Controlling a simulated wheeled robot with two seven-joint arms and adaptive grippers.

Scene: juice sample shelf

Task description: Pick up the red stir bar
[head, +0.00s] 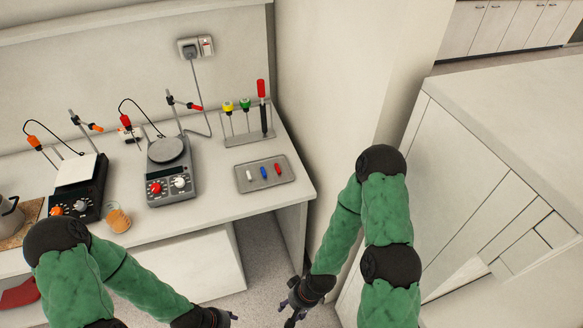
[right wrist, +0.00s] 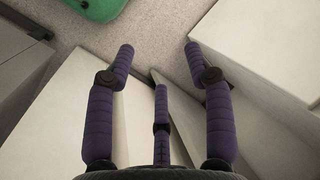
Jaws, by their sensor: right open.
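The red stir bar (head: 277,169) lies on a grey tray (head: 248,185) near the right end of the bench, beside a blue stir bar (head: 264,172) and a white one (head: 249,175). My right gripper (head: 291,318) is low at the bottom of the head view, below and in front of the bench, apart from the tray. In the right wrist view its purple fingers (right wrist: 158,65) are spread and empty, with floor and pale panels beyond. My left gripper (head: 228,316) is at the bottom edge, partly cut off; its fingers do not show clearly.
Left of the tray stands a hotplate stirrer (head: 171,176), with an orange-filled beaker (head: 118,219) near the front edge. Behind the tray is a rack (head: 245,136) with yellow, green and red-topped tools. A wall rises right of the bench. A white cabinet (head: 500,140) stands farther right.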

